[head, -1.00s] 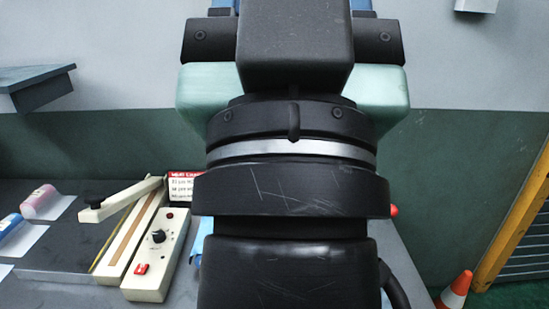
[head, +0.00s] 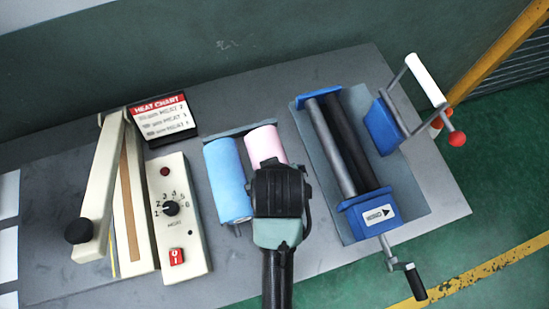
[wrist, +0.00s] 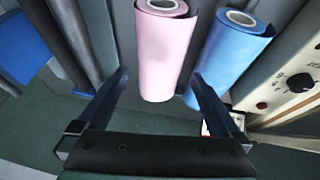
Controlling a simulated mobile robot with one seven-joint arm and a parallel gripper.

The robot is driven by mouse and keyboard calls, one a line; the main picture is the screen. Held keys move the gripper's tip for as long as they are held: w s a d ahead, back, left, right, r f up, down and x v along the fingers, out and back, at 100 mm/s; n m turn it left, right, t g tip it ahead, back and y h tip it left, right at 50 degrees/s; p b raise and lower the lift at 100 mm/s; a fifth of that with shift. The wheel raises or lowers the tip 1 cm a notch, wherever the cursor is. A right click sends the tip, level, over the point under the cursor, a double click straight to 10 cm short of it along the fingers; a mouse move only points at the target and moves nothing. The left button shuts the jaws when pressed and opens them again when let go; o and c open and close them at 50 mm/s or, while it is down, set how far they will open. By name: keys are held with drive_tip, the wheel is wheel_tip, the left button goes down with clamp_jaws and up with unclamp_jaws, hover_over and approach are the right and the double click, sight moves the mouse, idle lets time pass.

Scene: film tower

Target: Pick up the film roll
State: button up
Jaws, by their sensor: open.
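Two film rolls lie side by side on the grey bench, a blue roll (head: 229,178) and a pink roll (head: 265,144). My gripper covers the near part of the pink roll in the head view, and its fingers are hidden there. In the wrist view my gripper (wrist: 158,76) is open and empty. The pink roll (wrist: 165,52) shows between and beyond its fingertips, and the blue roll (wrist: 230,50) lies to the right. The right fingertip shows near the gap between the rolls. I cannot tell how far the fingers are from the pink roll.
A roller machine (head: 383,218) with blue ends and a crank stands right of the rolls. A cream heat sealer (head: 182,225) with a dial stands left, a heat chart (head: 163,118) behind it. The grey bench (head: 255,86) is bare behind the rolls.

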drive_tip(key=x, duration=0.6)
drive_tip(key=shift+w+d+f, duration=0.1)
drive_tip(key=shift+w+p+x, duration=0.15)
drive_tip(key=shift+x, duration=1.25)
drive_tip(key=shift+w+p+x, duration=0.15)
drive_tip(key=shift+w+x, duration=0.05)
drive_tip(key=shift+x, duration=1.2)
clamp_jaws()
drive_tip(key=shift+r, duration=0.25)
